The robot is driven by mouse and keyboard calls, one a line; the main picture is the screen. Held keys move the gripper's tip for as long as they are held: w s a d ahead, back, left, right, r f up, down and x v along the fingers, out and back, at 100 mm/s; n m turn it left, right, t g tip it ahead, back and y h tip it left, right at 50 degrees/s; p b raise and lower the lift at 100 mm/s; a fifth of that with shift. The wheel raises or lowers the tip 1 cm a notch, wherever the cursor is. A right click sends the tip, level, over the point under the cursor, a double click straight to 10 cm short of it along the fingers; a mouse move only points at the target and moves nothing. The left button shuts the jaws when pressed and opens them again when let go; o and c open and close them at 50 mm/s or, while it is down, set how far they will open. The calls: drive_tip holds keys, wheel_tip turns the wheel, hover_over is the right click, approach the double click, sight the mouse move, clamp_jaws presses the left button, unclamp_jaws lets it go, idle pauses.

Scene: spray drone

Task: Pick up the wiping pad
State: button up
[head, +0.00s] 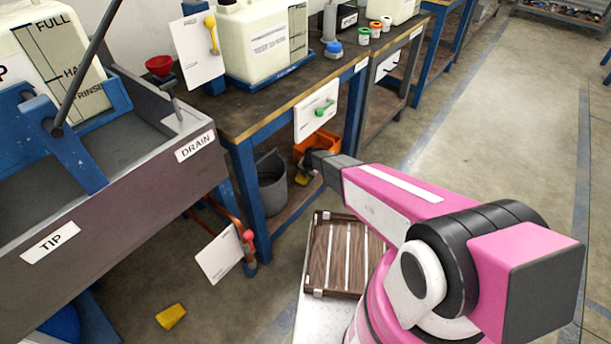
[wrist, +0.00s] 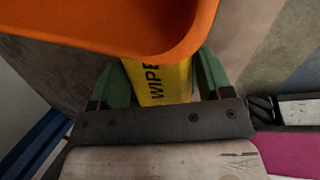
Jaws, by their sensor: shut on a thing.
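The wiping pad is the yellow block lettered "WIPE" (wrist: 170,84); part of it is hidden behind an orange bin's rim. My gripper (wrist: 163,78) is shut on it, with a green finger on either side. In the head view, my gripper (head: 308,168) reaches low beside the blue workbench, and a bit of the yellow pad (head: 302,180) shows just below it. Whether the pad touches the shelf beneath cannot be told.
The orange bin (head: 318,143) is very close to my gripper, and its rim (wrist: 130,48) fills the top of the wrist view. A grey bucket (head: 271,183) stands to its left. A yellow block (head: 171,316) lies on the floor. Open floor lies at right.

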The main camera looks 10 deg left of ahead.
drive_tip(key=shift+r, duration=0.4)
drive_tip(key=shift+c, duration=0.8)
wheel_tip(320, 180, up, 2)
drive_tip(key=shift+r, duration=0.15)
drive_tip(key=shift+c, duration=0.6)
drive_tip(key=shift+s+d+r, duration=0.15)
drive_tip(key=shift+s+d, duration=0.35)
drive_tip(key=s+d, duration=1.1)
drive_tip(key=shift+s+d, duration=0.35)
drive_tip(key=shift+d, duration=0.05)
drive_tip(key=o, duration=0.7)
drive_tip(key=c, duration=0.4)
